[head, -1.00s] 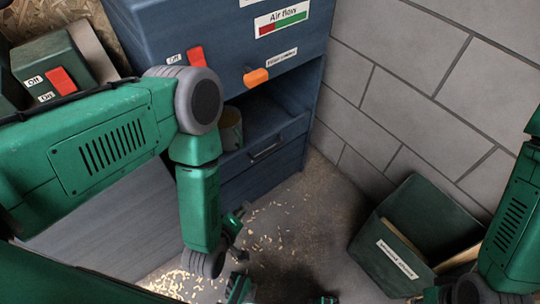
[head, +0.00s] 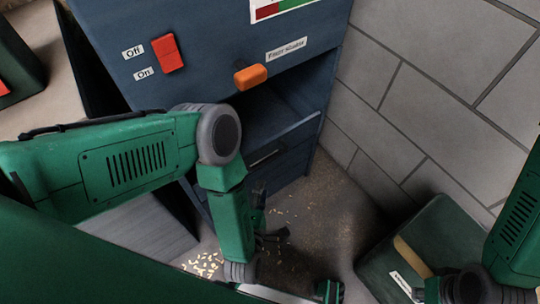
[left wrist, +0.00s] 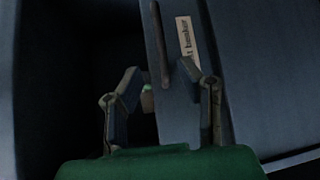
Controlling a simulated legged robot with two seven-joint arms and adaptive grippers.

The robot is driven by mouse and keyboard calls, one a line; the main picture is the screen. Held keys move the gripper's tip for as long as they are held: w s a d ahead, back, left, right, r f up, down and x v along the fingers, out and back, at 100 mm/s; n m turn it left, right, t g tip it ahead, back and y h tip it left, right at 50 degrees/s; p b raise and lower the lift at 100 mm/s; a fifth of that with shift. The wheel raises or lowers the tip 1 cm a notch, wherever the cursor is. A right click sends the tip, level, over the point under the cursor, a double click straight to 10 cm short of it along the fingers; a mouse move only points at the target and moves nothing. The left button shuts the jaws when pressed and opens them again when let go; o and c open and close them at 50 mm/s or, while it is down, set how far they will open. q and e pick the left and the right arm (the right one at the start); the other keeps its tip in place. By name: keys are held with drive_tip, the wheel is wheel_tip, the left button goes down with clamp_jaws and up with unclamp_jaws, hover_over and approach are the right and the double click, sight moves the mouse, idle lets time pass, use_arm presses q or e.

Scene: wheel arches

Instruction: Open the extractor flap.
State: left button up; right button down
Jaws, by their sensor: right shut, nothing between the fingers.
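The blue extractor cabinet (head: 215,25) stands at the back. My left gripper (head: 268,222) is low in front of the cabinet. In the left wrist view it (left wrist: 162,75) is open, its fingers apart around a thin dark bar (left wrist: 156,45) beside a blue panel with a partly readable label (left wrist: 185,40). Contact is unclear. My right gripper (head: 328,290) shows only partly at the bottom edge, shut and empty.
A red Off/On switch (head: 167,53) and an orange knob (head: 250,77) sit on the cabinet front. A dark green bin (head: 440,225) stands at right by the grey block wall (head: 440,90). Wood chips (head: 205,264) lie on the floor.

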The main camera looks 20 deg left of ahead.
sight(269, 158)
use_arm(q)
drive_tip(key=w+b, duration=0.1)
drive_tip(key=w, duration=0.2)
drive_tip(key=w+a+f+b, duration=0.1)
drive_tip(key=w, duration=0.6)
drive_tip(key=shift+w+a+f+b, duration=0.2)
drive_tip(key=shift+w+f+b, duration=0.2)
drive_tip(key=shift+w+d, duration=0.1)
drive_tip(key=shift+w, duration=0.3)
clamp_jaws()
